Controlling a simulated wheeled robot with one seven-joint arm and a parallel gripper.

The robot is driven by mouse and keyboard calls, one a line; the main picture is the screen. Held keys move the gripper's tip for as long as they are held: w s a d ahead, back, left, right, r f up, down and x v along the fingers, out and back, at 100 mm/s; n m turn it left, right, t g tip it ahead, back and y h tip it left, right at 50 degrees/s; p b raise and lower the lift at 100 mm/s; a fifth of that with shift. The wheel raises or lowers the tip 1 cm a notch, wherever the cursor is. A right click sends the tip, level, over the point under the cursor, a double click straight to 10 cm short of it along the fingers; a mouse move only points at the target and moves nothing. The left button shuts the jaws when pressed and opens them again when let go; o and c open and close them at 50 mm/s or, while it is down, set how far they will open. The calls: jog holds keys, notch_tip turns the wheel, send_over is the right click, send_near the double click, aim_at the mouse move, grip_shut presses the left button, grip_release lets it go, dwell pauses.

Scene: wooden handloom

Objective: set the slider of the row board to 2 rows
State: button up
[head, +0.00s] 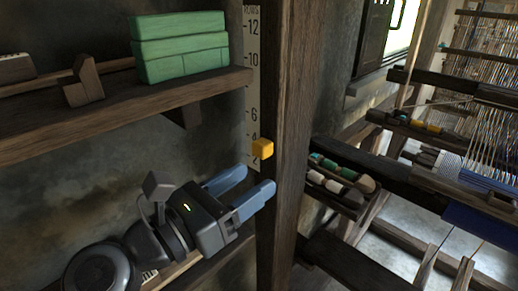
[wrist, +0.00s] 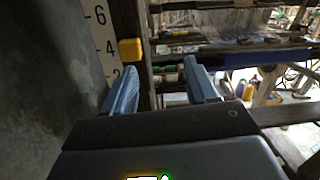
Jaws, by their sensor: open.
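The row board (head: 252,75) is a pale upright scale with dark numbers up to 12, fixed beside a wooden post. It also shows in the wrist view (wrist: 97,37). Its slider, a small yellow-orange block (head: 263,149), sits low on the scale. In the head view it lies between the 4 and 2 marks; in the wrist view the slider (wrist: 131,49) appears beside the 4. My gripper (head: 257,178) is open and empty, its blue fingers just below the slider and apart from it. The wrist view shows the open fingers (wrist: 160,72) below the slider too.
A wooden shelf (head: 130,110) with green boxes (head: 180,47) is above my arm at left. The thick post (head: 282,120) stands right of the board. A tray of bobbins (head: 338,185) and the loom frame are further right.

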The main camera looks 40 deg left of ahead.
aim_at(257, 151)
jog(key=s+a+r+g+y, duration=0.1)
jog(key=s+a+r, duration=0.1)
jog(key=a, duration=0.2)
jog(key=shift+m, duration=0.3)
jog(key=shift+w+f+p, duration=0.15)
jog(key=shift+w+p, duration=0.3)
jog(key=shift+w, duration=1.45)
jog(key=shift+w+f+p, duration=0.15)
jog(key=shift+w+p, duration=0.3)
jog(key=shift+w, duration=1.45)
jog(key=shift+d, duration=0.1)
grip_shut()
